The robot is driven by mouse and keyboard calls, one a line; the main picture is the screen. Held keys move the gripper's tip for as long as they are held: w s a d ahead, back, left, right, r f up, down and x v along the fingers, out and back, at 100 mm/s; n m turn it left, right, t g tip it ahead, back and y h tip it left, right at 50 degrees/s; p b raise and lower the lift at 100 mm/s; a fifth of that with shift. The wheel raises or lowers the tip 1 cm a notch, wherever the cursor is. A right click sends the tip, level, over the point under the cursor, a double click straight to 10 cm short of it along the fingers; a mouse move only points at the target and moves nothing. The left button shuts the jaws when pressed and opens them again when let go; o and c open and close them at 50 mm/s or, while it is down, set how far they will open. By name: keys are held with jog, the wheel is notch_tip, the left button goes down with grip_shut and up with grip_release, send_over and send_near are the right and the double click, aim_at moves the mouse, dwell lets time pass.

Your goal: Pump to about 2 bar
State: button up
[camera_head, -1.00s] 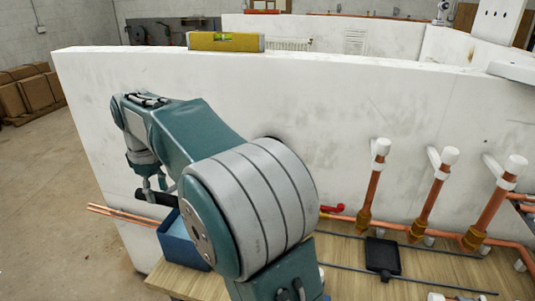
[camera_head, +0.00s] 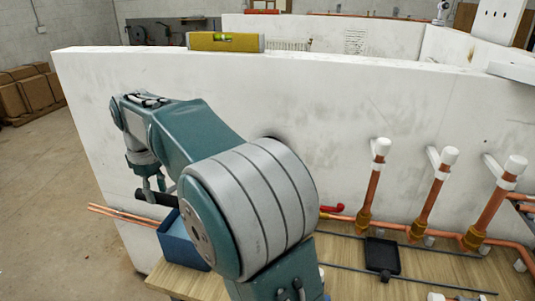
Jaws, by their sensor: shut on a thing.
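The blue box-shaped body of the pump (camera_head: 178,242) stands at the left end of the wooden bench, partly hidden behind my arm. A black bar like a pump handle (camera_head: 152,197) sticks out above and to the left of it. My gripper (camera_head: 155,188) points down and is shut on this bar. How the bar joins the pump is hidden by my arm. No pressure gauge can be seen, so the pressure cannot be read.
Copper pipes (camera_head: 376,187) with white caps rise along the white wall panel (camera_head: 330,110). A red lever (camera_head: 332,208) sits on the low pipe. A black tray (camera_head: 382,254) lies on the bench (camera_head: 345,288). A yellow level (camera_head: 225,42) rests on the panel's top edge.

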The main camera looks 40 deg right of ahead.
jog(key=shift+t+h, duration=0.6)
jog(key=shift+h, duration=0.3)
jog(key=f, duration=0.5)
jog(key=shift+s+a+f, duration=0.15)
jog(key=shift+s+a, duration=0.15)
jog(key=shift+a, duration=0.05)
jog(key=shift+o, duration=0.4)
jog(key=shift+t+h, duration=0.4)
jog(key=shift+h, duration=0.2)
jog(key=shift+s+a+f, duration=0.1)
jog(key=shift+a+f, duration=0.05)
jog(key=shift+f, duration=1.85)
jog(key=shift+g+y, duration=0.4)
jog(key=shift+y, duration=0.2)
jog(key=r, duration=0.4)
jog(key=shift+w+d+r, duration=0.15)
jog(key=shift+w+d, duration=0.05)
jog(key=shift+d, duration=0.1)
jog(key=shift+r, duration=0.4)
jog(key=shift+c, duration=0.2)
